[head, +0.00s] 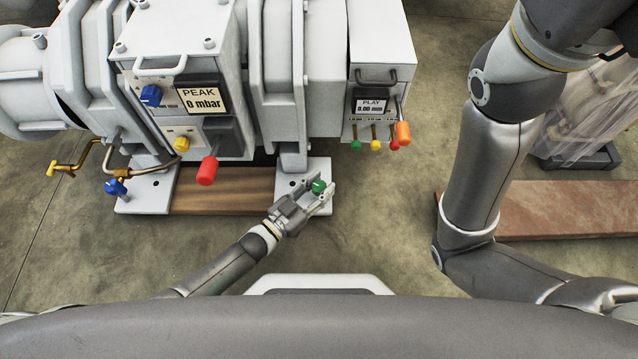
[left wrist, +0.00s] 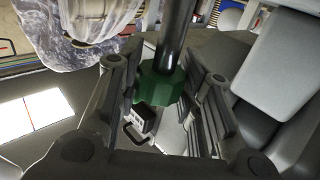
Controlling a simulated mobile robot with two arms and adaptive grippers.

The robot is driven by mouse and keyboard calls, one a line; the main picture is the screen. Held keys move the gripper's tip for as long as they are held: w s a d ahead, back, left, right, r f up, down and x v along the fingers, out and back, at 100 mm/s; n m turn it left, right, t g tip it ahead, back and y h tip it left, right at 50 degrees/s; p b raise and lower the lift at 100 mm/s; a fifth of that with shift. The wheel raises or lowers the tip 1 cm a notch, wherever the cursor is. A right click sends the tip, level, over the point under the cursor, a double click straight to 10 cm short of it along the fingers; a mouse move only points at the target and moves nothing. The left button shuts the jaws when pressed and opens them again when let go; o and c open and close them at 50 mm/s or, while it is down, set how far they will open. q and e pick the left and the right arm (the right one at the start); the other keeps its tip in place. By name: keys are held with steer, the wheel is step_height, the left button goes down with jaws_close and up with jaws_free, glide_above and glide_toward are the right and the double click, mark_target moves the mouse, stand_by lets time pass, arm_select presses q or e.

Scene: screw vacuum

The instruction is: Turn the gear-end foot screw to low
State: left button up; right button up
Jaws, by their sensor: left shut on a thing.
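A green foot screw knob (head: 318,186) stands on the light foot plate (head: 322,168) under the right part of the vacuum machine. My left gripper (head: 317,196) comes in from the lower left and is shut on this green knob, its fingers on either side of it. In the left wrist view the green knob (left wrist: 160,83) sits between the finger pads, with a dark rod rising from it. A blue foot screw knob (head: 115,187) stands on the left foot plate (head: 150,196). The frames do not label which foot is the gear end. My right gripper is out of view.
A red handle (head: 207,170) and an orange handle (head: 403,133) stick out in front. Open floor lies right of the foot plate.

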arm_select(q)
steer(key=o, duration=1)
steer(key=shift+o, duration=0.2)
steer(key=shift+s+a, duration=0.15)
steer(key=v, duration=1.1)
steer(key=shift+s+a, duration=0.2)
steer(key=shift+s, duration=0.05)
